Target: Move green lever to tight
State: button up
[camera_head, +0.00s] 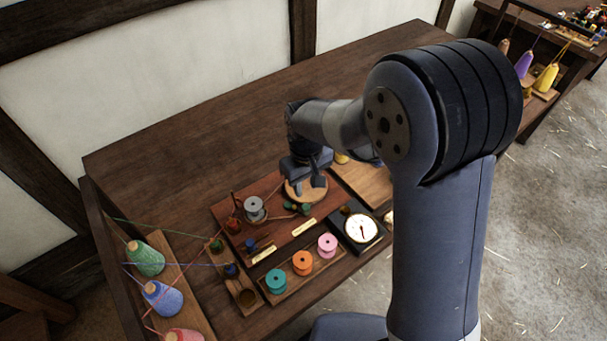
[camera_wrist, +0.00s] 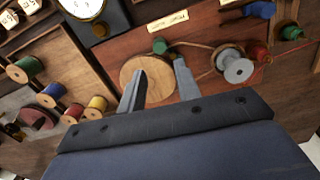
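The green lever (camera_head: 304,209) is a small green knob on the reddish wooden board (camera_head: 285,237), near a round wooden disc (camera_head: 296,194). In the wrist view the green knob (camera_wrist: 160,46) shows just beyond my fingertips, roughly in line with the gap between them. My gripper (camera_wrist: 160,66) is open and empty, its two fingers apart. In the head view my gripper (camera_head: 306,184) hangs over the disc, just behind the green knob. A pale label (camera_wrist: 168,21) lies beyond the knob; its writing is too small to read.
A grey spool (camera_wrist: 236,68) stands beside the green knob, with a blue lever (camera_wrist: 260,10) nearby. A white-faced dial (camera_head: 361,228) and a rack with teal, orange (camera_head: 302,262) and pink spools sit in front. Yarn cones (camera_head: 146,258) stand at left. The back of the table is clear.

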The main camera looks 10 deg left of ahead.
aim_at(305, 208)
notch_tip(305, 208, down, 10)
jog(key=b, duration=0.7)
jog(key=shift+f, duration=0.25)
jog(key=shift+s, duration=0.15)
jog(key=shift+s+a, duration=0.5)
jog(key=shift+s, duration=0.4)
jog(key=shift+s+a, duration=0.4)
jog(key=shift+a, duration=0.05)
jog(key=shift+s+a, duration=0.5)
jog(key=shift+a, duration=0.4)
jog(key=shift+w+d+r, duration=0.1)
jog(key=shift+d+r, duration=0.05)
jog(key=shift+d, duration=0.05)
notch_tip(305, 208, up, 7)
jog(key=p, duration=0.4)
